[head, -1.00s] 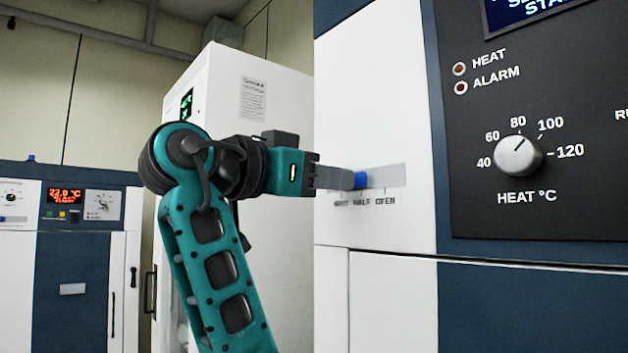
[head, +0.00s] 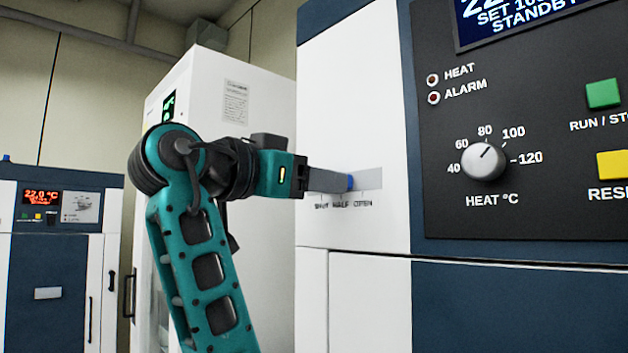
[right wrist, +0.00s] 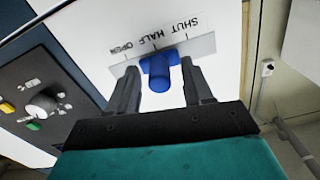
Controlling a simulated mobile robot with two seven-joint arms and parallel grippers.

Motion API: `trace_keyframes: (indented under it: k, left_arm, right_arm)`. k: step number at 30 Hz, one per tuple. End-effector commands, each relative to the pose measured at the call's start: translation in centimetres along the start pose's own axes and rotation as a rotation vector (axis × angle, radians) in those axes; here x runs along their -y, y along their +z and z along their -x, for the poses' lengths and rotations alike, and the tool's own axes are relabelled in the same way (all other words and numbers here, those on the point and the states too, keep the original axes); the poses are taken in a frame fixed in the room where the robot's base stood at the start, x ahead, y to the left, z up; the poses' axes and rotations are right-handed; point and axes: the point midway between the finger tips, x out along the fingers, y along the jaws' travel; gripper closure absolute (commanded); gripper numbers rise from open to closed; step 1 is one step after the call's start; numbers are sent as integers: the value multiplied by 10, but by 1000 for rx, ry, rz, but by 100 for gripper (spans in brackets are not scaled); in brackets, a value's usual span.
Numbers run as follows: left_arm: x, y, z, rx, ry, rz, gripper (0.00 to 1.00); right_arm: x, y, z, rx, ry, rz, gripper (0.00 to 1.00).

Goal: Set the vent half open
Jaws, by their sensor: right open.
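The vent is a blue slider knob (right wrist: 158,72) on a pale grey strip (right wrist: 204,46) of the white panel, marked SHUT, HALF and OPEN. In the right wrist view the knob stands close to the HALF mark. In the head view only a sliver of the blue knob (head: 350,182) shows past my fingers. My right gripper (head: 332,181) reaches in from the left. Its jaws are open, one finger on each side of the knob, with gaps visible in the right wrist view (right wrist: 160,86). My left gripper is not in view.
Right of the vent is a dark control panel (head: 520,110) with a heat dial (head: 484,161), a green button (head: 603,94) and a yellow button (head: 612,165). A tall white cabinet (head: 240,80) stands behind my right arm. Another unit (head: 50,260) stands at the far left.

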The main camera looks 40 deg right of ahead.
Motion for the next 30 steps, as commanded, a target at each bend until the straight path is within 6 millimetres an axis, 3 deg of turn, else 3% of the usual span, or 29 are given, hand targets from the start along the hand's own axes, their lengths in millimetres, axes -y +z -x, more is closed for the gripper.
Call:
trace_keyframes:
  k: [8, 21, 30]
  left_arm:
    - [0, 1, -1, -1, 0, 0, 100]
    - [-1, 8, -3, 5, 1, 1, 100]
    - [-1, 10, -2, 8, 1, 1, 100]
  right_arm:
    - [1, 0, 10, -1, -2, 2, 49]
    - [0, 0, 101, -1, -4, 1, 49]
    - [0, 0, 129, 0, 0, 0, 49]
